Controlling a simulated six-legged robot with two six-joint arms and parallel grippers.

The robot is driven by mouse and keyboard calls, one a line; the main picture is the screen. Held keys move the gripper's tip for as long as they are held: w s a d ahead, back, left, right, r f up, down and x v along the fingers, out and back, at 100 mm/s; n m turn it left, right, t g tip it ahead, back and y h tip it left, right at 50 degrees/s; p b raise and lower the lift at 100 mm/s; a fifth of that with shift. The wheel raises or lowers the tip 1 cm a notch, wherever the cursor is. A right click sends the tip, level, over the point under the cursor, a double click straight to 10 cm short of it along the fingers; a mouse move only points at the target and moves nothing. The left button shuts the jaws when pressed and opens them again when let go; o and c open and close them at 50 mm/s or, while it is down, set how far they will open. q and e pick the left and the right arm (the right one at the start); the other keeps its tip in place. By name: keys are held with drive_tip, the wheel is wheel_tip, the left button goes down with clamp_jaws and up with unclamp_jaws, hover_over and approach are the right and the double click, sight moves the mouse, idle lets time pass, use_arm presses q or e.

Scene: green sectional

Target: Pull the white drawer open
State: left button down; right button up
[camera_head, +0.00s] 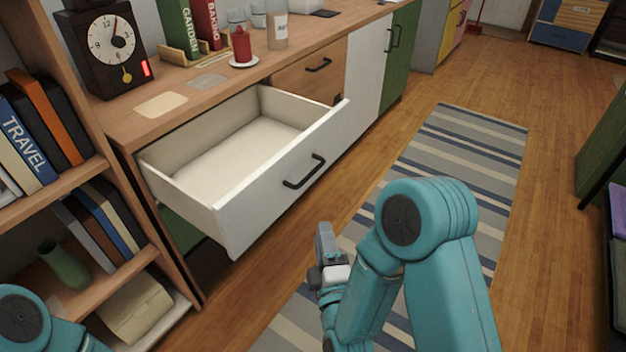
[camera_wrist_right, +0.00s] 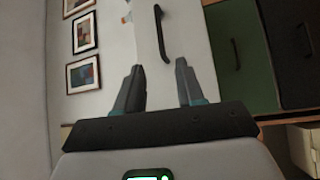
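The white drawer (camera_head: 262,208) is pulled well out of the wooden cabinet in the head view, and its inside looks empty. Its dark bar handle (camera_head: 304,171) is on the front panel. My right gripper (camera_head: 325,240) is in front of and below the handle, apart from it. In the right wrist view the two fingers (camera_wrist_right: 158,66) are spread with nothing between them. The handle (camera_wrist_right: 160,33) shows ahead of them on the white front (camera_wrist_right: 146,48). Only part of my left arm shows at the lower left of the head view; its gripper is out of view.
A bookshelf (camera_head: 88,165) stands close on the left. A clock (camera_head: 110,45), books and a red candle (camera_head: 241,45) are on the counter. A green front (camera_wrist_right: 240,50) with a handle lies beside the white one. The striped rug (camera_head: 455,150) and floor are clear.

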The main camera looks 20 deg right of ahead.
drive_tip(key=w+d+r+b, duration=0.2)
drive_tip(key=w+b, duration=0.1)
drive_tip(key=w, duration=1.3)
drive_tip(key=shift+b, duration=0.3)
drive_tip(key=shift+c, duration=0.3)
clamp_jaws()
